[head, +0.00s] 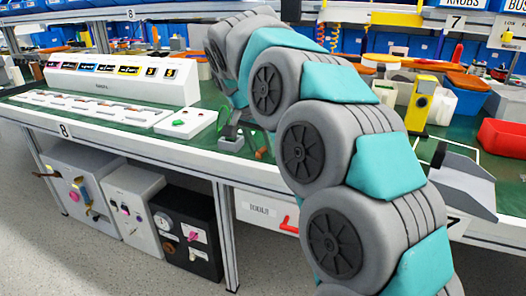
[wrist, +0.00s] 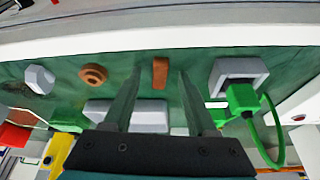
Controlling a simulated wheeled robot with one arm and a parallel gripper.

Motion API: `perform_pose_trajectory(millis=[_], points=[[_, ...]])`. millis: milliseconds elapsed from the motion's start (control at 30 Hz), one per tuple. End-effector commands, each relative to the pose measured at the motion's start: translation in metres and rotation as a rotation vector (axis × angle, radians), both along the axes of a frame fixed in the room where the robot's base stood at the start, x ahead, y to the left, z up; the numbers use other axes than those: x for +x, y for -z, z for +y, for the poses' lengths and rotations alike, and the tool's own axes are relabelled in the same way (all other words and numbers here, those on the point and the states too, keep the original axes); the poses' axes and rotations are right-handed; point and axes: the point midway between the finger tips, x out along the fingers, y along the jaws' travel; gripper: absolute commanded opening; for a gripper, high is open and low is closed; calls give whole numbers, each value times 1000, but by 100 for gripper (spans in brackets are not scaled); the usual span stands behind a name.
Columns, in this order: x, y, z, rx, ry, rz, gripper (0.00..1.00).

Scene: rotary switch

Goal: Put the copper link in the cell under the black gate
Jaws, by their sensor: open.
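A copper link (wrist: 160,73), a short flat brown-orange bar, lies on the green bench top in the wrist view. My gripper (wrist: 158,76) is open and empty, with its two fingers pointing at the bench on either side of the link in the picture. I cannot tell how far the fingertips are above it. In the head view a small copper-coloured piece (head: 262,154) shows beside my arm near the bench edge. A long white tray with several cells (head: 88,110) lies at the left. Behind it stands a white console (head: 122,80) with coloured labels. I cannot pick out the black gate.
In the wrist view a copper ring (wrist: 93,74) and a grey hexagonal piece (wrist: 40,78) lie left of the link. A grey socket (wrist: 240,72) with a green plug (wrist: 243,100) and cable stands right. A white box with buttons (head: 186,123) stands right of the tray.

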Motion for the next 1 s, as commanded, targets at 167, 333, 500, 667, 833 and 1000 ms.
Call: perform_pose_trajectory(millis=[167,333,500,667,833,1000], points=[[0,0,0,0,0,0,54],[0,0,0,0,0,0,35],[0,0,0,0,0,0,16],[0,0,0,0,0,0,0],[0,0,0,0,0,0,0],[0,0,0,0,0,0,0]])
